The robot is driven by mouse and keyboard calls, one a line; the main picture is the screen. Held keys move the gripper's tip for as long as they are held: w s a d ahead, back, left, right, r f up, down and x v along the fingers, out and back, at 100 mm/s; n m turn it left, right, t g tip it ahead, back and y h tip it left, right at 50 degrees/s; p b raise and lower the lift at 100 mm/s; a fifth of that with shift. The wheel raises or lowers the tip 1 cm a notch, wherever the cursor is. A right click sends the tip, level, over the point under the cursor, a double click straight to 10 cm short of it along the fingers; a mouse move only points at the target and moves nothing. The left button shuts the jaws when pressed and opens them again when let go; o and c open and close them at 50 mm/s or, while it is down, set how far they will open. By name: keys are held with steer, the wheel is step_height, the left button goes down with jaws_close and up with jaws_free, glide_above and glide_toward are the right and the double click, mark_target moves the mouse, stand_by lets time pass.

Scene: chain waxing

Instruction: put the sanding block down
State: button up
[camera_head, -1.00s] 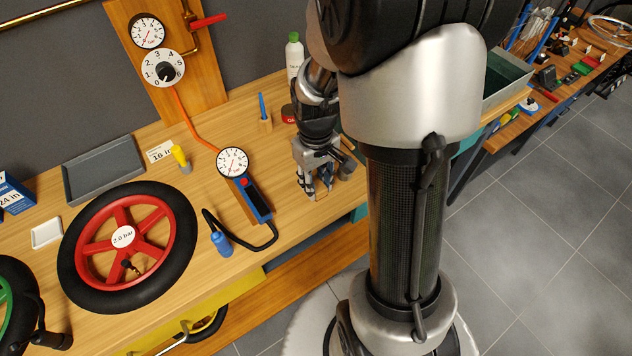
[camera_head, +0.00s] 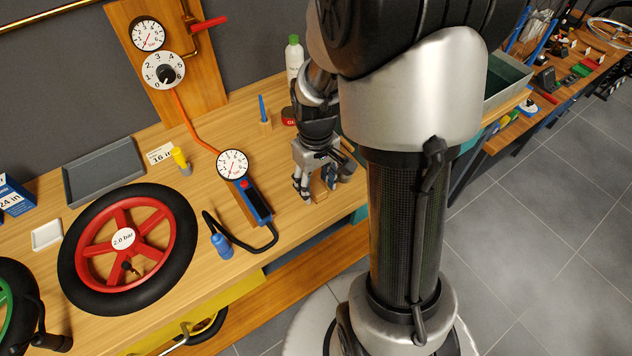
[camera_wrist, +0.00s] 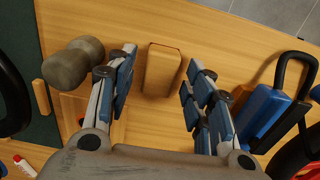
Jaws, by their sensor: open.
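The sanding block (camera_wrist: 162,70), a plain tan-brown block, rests on the wooden workbench (camera_wrist: 225,35) in the wrist view. My gripper (camera_wrist: 160,90) is open, with its blue-padded fingers on either side of the block and a gap visible on both sides. In the head view my gripper (camera_head: 316,182) is low over the bench near its front edge, right of the gauge. The block (camera_head: 319,188) shows there only in part, behind the fingers.
A grey rounded object (camera_wrist: 72,64) stands close left of my fingers. The blue-bodied inflator (camera_wrist: 262,112) with its black hose lies to the right. A red-spoked wheel (camera_head: 100,242) lies further left on the bench. Bare bench shows beyond the block.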

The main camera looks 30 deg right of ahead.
mark_target(316, 186)
step_height(316, 186, up, 12)
steer(key=p, duration=0.4)
steer(key=s+a+r+t, duration=0.4)
steer(key=s+a+r, duration=0.6)
steer(key=s, duration=0.3)
steer(key=shift+s+a+r+t, duration=0.3)
steer(key=shift+a+r, duration=0.05)
steer(key=shift+r, duration=0.5)
